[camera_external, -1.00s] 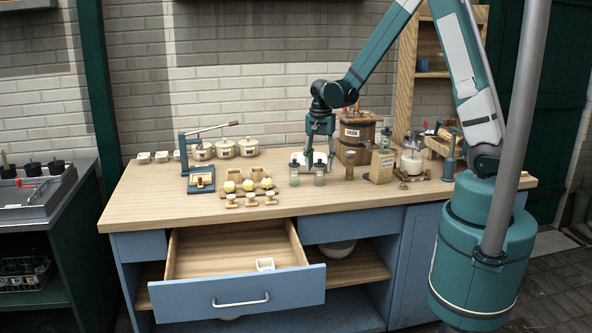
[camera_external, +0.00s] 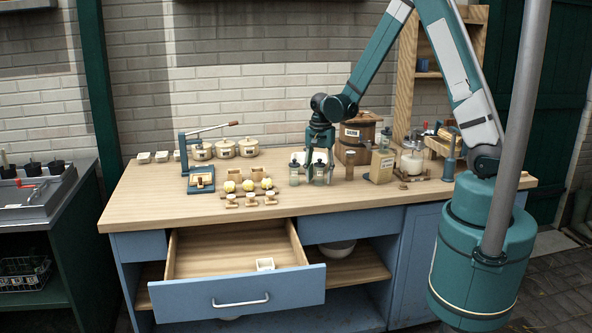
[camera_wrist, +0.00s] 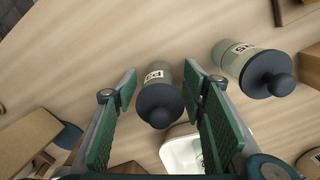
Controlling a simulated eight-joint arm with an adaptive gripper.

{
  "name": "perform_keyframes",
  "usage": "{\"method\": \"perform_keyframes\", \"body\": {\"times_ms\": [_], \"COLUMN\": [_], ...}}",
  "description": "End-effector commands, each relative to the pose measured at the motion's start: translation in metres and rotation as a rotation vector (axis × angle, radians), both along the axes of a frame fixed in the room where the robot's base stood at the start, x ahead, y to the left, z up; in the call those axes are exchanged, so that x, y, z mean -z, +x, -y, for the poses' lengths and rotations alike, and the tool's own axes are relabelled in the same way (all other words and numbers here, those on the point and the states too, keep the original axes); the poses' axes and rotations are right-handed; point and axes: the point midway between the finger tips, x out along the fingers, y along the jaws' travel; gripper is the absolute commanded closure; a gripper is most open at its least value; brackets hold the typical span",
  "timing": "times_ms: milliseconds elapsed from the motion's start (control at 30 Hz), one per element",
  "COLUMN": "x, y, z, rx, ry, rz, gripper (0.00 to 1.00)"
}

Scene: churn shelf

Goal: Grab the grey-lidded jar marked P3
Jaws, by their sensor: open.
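The jar marked P3 (camera_wrist: 158,88) has a dark grey knobbed lid and a pale green body. In the wrist view it sits between the open fingers of my gripper (camera_wrist: 160,112), with a gap on either side. Its label is turned and partly shaded by the lid. In the external view this jar (camera_external: 319,175) stands upright on the bench, with my gripper (camera_external: 320,168) lowered around it from above. A similar jar (camera_wrist: 250,66) stands outside the fingers, its label hard to read; it is on the left in the external view (camera_external: 294,175).
A white dish (camera_wrist: 182,150) lies close beside the fingers. A small wooden block (camera_external: 349,171), a tan box (camera_external: 382,164) and a wooden barrel (camera_external: 356,141) stand to the right. The bench front (camera_external: 340,206) is clear. A drawer (camera_external: 238,294) hangs open below.

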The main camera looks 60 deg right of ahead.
Motion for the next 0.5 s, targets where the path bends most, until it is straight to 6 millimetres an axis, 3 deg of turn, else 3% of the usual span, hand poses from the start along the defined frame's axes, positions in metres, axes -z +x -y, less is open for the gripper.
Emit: {"method": "perform_keyframes", "body": {"times_ms": [367, 500], "x": [-0.0002, -0.0002], "y": [-0.0001, -0.0001], "z": [0.0, 0.0], "rx": [0.0, 0.0], "ry": [0.0, 0.0], "rz": [0.0, 0.0], "gripper": [0.58, 0.75]}}
